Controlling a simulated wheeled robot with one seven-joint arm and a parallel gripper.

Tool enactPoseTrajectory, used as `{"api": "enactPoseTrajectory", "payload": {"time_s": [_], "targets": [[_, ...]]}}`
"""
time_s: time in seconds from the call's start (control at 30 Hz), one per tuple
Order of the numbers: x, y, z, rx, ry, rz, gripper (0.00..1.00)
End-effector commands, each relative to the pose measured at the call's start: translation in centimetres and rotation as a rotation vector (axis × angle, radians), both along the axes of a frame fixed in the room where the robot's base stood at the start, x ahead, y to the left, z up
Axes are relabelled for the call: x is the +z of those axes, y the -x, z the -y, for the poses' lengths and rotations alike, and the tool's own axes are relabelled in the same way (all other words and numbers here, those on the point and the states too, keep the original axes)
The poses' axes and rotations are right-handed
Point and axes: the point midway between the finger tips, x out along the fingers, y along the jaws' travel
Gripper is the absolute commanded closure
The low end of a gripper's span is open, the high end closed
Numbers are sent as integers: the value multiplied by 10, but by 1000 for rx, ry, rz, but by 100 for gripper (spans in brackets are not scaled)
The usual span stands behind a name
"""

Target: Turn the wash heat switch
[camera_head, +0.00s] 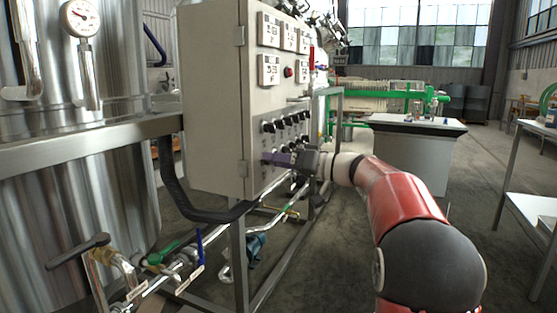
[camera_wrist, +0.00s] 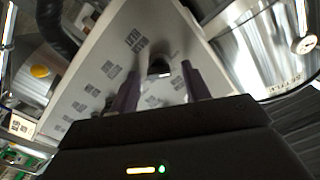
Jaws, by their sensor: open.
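The grey control cabinet (camera_head: 212,100) carries rows of black rotary switches (camera_head: 268,127) on its front. In the wrist view, my gripper (camera_wrist: 160,82) is open, with one dark switch (camera_wrist: 159,68) between and just beyond the fingertips. I cannot tell whether the fingers touch it. In the head view, the gripper hides that switch.
Panel meters (camera_head: 269,69) and a red button (camera_head: 289,72) sit above the switches. A steel tank (camera_head: 75,200) stands at left, with pipes and valves below. A metal frame post (camera_head: 238,255) is under the cabinet. The floor behind my arm is open toward a white-topped bench (camera_head: 415,125).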

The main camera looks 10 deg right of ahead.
Motion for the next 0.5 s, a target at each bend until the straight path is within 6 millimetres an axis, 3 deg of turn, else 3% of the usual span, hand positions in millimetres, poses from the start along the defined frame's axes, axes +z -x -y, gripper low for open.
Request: {"api": "enactPoseTrajectory", "payload": {"time_s": [0.27, 0.5], "targets": [[0, -2, -2, -1, 0, 0, 53], [0, -1, -2, -1, 0, -1, 83]]}}
